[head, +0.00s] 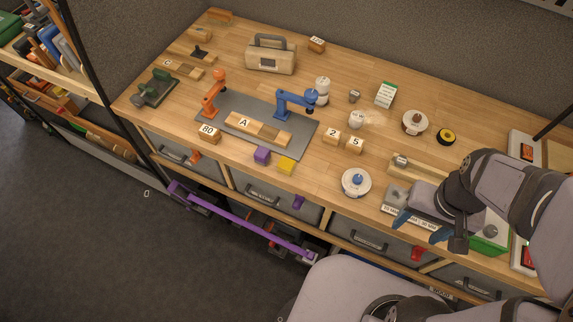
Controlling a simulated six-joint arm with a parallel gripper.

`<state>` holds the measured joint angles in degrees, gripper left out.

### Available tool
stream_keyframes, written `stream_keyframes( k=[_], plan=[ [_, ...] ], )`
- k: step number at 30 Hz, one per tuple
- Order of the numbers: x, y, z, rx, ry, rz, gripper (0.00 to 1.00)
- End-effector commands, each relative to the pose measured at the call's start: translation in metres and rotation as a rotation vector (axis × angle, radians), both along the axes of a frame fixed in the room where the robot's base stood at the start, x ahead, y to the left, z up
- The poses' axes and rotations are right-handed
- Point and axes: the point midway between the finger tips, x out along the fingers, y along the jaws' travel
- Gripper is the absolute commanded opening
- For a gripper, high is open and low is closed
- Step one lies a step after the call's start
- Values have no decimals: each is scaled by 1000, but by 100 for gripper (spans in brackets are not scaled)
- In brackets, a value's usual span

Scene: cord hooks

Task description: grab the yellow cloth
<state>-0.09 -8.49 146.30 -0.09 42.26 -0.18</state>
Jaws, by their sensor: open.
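I cannot make out anything that is clearly a yellow cloth. A small yellow piece (286,165) lies near the front edge of the wooden bench, and it looks like a block rather than cloth. My gripper (421,226) is at the right, over the bench's front edge, with two blue fingers spread apart and nothing seen between them. It is well to the right of the yellow piece. My arm hides part of the bench's right end.
A grey mat (298,120) carries a blue clamp-like arm (292,100) and an orange one (214,92). A white round spool (356,182) lies between the yellow piece and my gripper. Drawers (275,197) sit below.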

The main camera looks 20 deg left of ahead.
Motion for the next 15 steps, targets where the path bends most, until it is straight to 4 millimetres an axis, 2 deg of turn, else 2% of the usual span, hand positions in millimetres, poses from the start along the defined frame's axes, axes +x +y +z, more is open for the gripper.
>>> stream_keyframes(
  k=[9, 15],
  plan=[
    [2, 0, 49, 0, -9, 0, 58],
    [0, 5, 30, -103, 59, 272, 58]
  ],
)
